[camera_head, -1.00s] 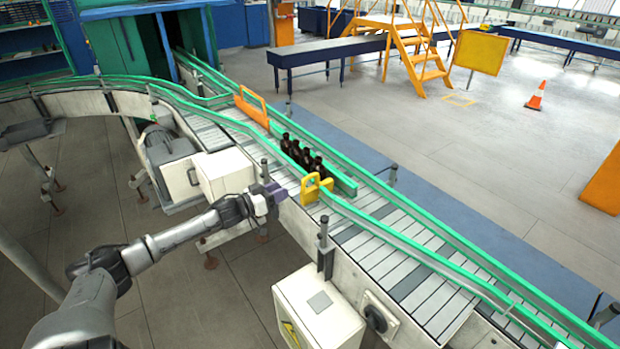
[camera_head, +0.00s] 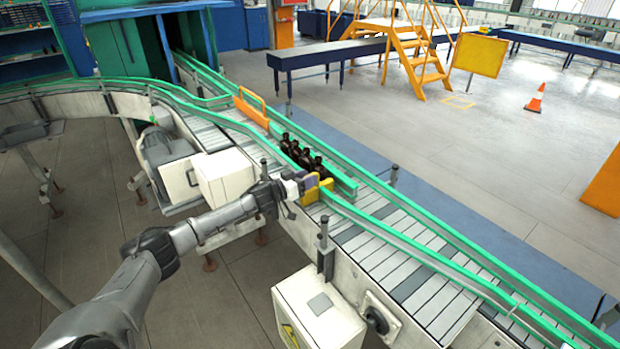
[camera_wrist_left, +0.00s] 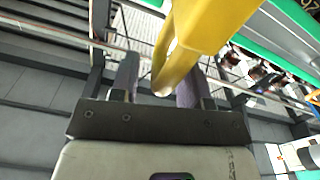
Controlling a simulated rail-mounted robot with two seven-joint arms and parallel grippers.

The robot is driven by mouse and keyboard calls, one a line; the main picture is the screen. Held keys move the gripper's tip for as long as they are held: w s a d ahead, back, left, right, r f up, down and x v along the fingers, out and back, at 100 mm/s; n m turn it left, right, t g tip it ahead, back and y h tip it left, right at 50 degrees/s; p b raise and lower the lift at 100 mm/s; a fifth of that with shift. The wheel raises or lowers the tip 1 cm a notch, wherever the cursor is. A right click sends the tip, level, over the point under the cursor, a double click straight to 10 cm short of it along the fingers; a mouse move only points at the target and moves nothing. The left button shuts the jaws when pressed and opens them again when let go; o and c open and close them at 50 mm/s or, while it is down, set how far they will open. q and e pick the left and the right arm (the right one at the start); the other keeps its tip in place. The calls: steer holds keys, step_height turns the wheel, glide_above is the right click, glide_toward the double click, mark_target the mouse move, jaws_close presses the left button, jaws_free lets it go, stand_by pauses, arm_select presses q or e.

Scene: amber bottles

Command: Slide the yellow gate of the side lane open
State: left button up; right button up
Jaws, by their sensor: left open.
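The yellow gate (camera_head: 318,189) stands across the side lane on the conveyor, just in front of a row of dark amber bottles (camera_head: 303,155). My left gripper (camera_head: 304,182) is at the gate's near end and partly covers it in the head view. In the left wrist view the yellow gate (camera_wrist_left: 200,45) reaches down between the two open fingers of my left gripper (camera_wrist_left: 158,85). I cannot tell whether either finger touches it. The bottles (camera_wrist_left: 250,72) show behind the gate at the right of that view. My right gripper is not in view.
An orange gate (camera_head: 251,108) stands across the conveyor behind the bottles. Green guide rails (camera_head: 400,240) edge the lane. The belt right of the gate is clear.

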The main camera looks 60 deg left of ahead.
arm_select(q)
steer(key=shift+w, duration=0.75)
steer(key=shift+r, duration=0.1)
jaws_close()
